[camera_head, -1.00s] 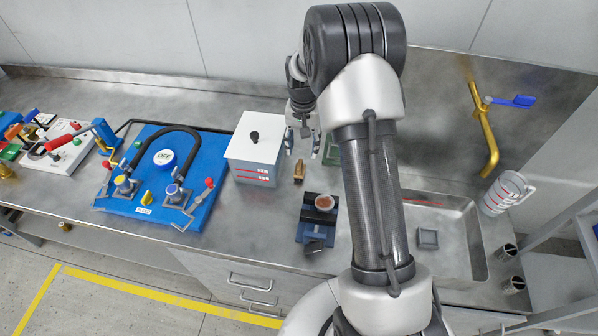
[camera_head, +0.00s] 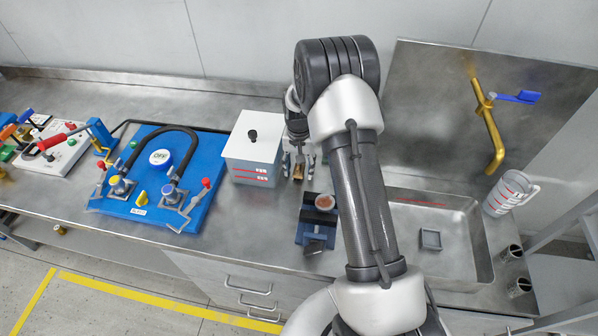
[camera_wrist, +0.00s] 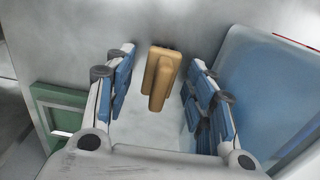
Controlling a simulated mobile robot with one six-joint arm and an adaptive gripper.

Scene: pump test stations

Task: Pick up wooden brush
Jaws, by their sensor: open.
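The wooden brush (camera_head: 298,170) is a small tan block on the steel counter, just right of the white-lidded grey box. In the wrist view the brush (camera_wrist: 161,78) shows as a stepped light-brown piece between and a little beyond my fingers. My gripper (camera_head: 299,165) is above the brush and points down at it. In the wrist view my gripper (camera_wrist: 158,95) is open, with its blue-padded fingers on both sides of the brush. A gap shows between the brush and each finger. Part of the brush is hidden by the gripper in the head view.
The grey box with a white lid (camera_head: 250,155) stands close left of the brush. A blue fixture with a round brown-topped part (camera_head: 324,203) is in front to the right. A sink (camera_head: 431,240) with a brass tap (camera_head: 488,125) lies right. A blue pump board (camera_head: 150,190) lies left.

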